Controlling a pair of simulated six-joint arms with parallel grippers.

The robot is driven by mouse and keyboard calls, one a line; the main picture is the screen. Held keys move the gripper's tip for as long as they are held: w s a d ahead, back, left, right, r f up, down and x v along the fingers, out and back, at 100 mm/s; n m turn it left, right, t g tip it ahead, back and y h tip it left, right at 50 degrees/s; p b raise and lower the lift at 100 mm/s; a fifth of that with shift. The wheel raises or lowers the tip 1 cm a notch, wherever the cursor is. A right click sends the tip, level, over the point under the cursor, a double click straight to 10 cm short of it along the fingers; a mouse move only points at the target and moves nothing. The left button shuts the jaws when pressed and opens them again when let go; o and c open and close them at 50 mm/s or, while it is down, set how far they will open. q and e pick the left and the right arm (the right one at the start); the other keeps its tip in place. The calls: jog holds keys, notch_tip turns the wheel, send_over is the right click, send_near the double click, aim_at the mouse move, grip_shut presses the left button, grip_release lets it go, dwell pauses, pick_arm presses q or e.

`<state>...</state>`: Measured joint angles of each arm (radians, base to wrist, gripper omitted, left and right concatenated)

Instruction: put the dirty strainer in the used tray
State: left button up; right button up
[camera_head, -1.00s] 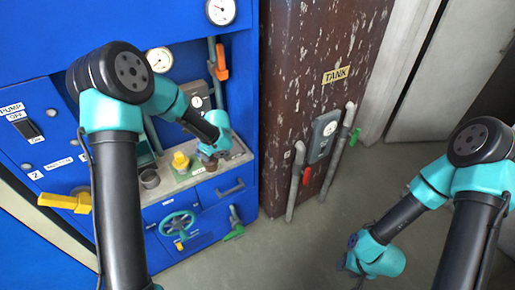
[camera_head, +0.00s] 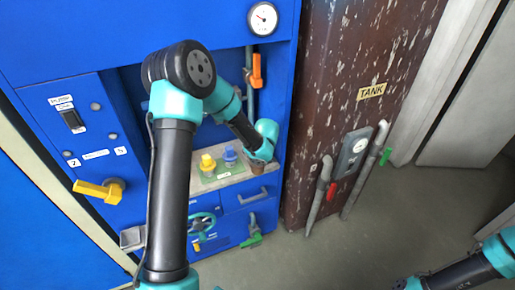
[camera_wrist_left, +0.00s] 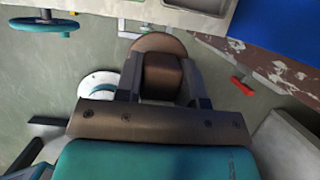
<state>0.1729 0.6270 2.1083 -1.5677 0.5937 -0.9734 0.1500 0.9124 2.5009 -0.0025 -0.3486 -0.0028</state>
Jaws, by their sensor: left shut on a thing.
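My left gripper (camera_head: 260,157) is shut on a brown, round-rimmed thing (camera_head: 258,168), which looks like the dirty strainer. It hangs over the right end of the cabinet's ledge. In the left wrist view the brown thing (camera_wrist_left: 160,45) sits between the two fingers, with floor behind it.
A yellow-topped piece (camera_head: 207,163) and a blue-topped piece (camera_head: 230,155) stand on the ledge. Below are a green handwheel (camera_head: 200,224) and a drawer handle (camera_head: 252,194). The brown tank (camera_head: 345,90) with pipes stands to the right. A yellow lever (camera_head: 98,190) juts out at left.

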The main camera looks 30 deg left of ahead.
pick_arm(q)
jog(key=w+a+f, duration=0.1)
jog(key=w+a, duration=0.6)
jog(key=w, duration=0.5)
jog(key=shift+a+f, duration=0.15)
jog(key=shift+a, duration=0.05)
jog(key=shift+f, duration=0.1)
jog(key=shift+f, duration=1.65)
jog(key=shift+f, duration=0.1)
jog(key=o, duration=0.9)
jog(key=shift+o, duration=0.2)
jog(key=v, duration=1.2)
